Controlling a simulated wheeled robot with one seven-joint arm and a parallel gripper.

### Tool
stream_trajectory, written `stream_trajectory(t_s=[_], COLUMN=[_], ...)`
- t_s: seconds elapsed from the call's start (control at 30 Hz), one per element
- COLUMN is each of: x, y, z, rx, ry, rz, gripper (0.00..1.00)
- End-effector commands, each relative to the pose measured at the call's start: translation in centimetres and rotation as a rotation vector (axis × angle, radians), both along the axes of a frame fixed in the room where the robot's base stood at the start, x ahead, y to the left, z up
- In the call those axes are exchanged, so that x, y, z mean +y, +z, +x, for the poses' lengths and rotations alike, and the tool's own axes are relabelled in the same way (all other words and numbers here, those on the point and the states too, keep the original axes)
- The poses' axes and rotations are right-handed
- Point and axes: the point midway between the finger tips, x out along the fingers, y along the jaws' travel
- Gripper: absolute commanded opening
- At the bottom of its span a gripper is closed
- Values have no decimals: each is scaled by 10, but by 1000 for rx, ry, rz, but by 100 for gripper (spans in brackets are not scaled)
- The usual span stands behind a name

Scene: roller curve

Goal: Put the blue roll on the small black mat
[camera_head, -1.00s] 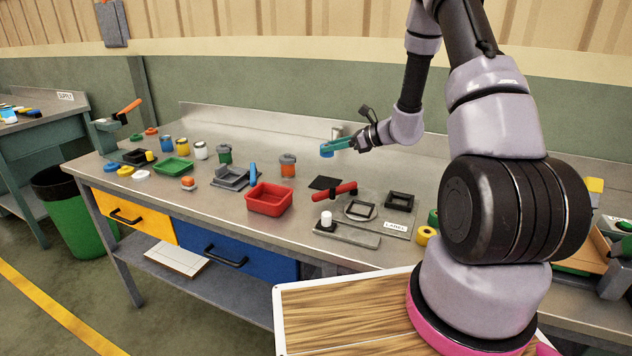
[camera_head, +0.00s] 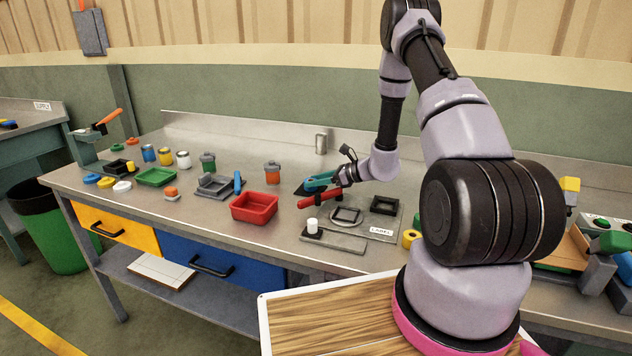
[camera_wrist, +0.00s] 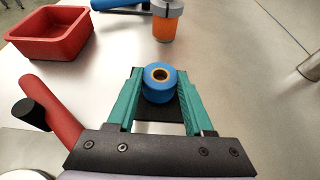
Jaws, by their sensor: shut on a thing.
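The blue roll (camera_wrist: 158,84), a short ring with a brown core, is between the teal fingers of my gripper (camera_wrist: 160,100) in the wrist view. My gripper is shut on it. In the head view my gripper (camera_head: 319,181) is low over the bench, and the roll is partly hidden by the fingers. The small black mat (camera_wrist: 160,115) shows under and just behind the roll in the wrist view; in the head view only its edge (camera_head: 303,191) shows beside the gripper. I cannot tell whether the roll touches the mat.
A red-handled tool (camera_head: 322,198) lies close in front of my gripper. A red tray (camera_head: 254,207) and an orange jar with a grey lid (camera_head: 272,174) stand to the left. Black square frames (camera_head: 384,205) lie to the right. A metal cylinder (camera_head: 321,144) stands behind.

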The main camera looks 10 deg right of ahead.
Motion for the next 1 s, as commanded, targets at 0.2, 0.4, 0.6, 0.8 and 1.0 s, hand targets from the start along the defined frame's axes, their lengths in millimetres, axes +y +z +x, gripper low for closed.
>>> stream_trajectory(t_s=[0.2, 0.4, 0.6, 0.8, 1.0], x=[0, 0, 0, -25, -59], y=[-3, -3, 1, 12, 30], z=[0, 0, 0, -15, -38], rx=[0, 1, -1, 0, -1], ry=[0, 0, 0, -5, -4], rz=[0, -1, -1, -2, -2], gripper=[75, 82, 82, 82, 82])
